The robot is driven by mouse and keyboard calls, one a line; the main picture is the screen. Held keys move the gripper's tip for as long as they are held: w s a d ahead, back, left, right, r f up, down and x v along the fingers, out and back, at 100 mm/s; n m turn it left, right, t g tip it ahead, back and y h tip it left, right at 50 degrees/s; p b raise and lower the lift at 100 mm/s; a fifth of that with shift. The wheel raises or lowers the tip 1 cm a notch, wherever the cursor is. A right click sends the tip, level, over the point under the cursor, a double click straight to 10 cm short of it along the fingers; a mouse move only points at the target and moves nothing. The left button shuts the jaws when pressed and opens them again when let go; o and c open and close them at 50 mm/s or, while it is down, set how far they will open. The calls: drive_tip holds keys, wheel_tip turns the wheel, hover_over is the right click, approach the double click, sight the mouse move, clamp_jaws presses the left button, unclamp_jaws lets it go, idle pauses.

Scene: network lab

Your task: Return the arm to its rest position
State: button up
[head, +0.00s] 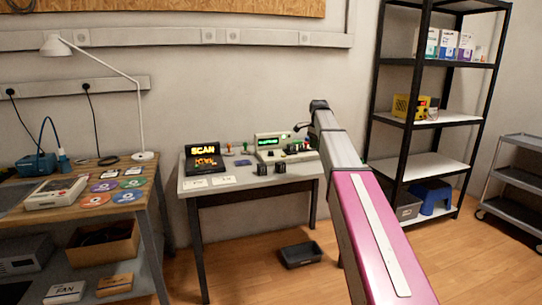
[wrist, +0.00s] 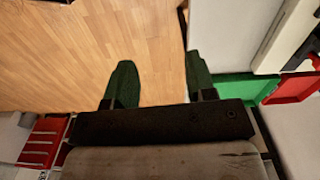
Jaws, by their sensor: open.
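My arm (head: 362,205) reaches forward from the lower right of the head view, its pink and grey links ending near the right end of the grey table (head: 255,183). A small dark part by the arm's far end may be my gripper; its jaws cannot be made out there. In the wrist view my gripper (wrist: 160,75) has two green fingers spread wide apart. Nothing is between them; wooden floor shows beyond.
The table holds a SCAN display (head: 204,158) and a device with a green screen (head: 270,143). A black shelf rack (head: 411,110) is at right, a wooden bench (head: 153,200) at left.

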drive_tip(key=s+a+f+n, duration=0.1)
drive_tip(key=s+f+n, duration=0.2)
drive_tip(key=s+f, duration=0.65)
drive_tip(key=s+f+n, duration=0.3)
drive_tip(key=s+f, duration=0.4)
drive_tip(key=f, duration=0.6)
drive_tip(key=s+f+n, duration=0.3)
drive_tip(key=s+f, duration=0.3)
drive_tip(key=s, duration=0.4)
drive_tip(key=s+f+n, duration=0.4)
drive_tip(key=s+f, duration=0.3)
drive_tip(key=s, duration=0.3)
drive_tip(key=shift+a+f+n, duration=0.25)
drive_tip(key=shift+a+n, duration=0.05)
drive_tip(key=shift+a, duration=0.15)
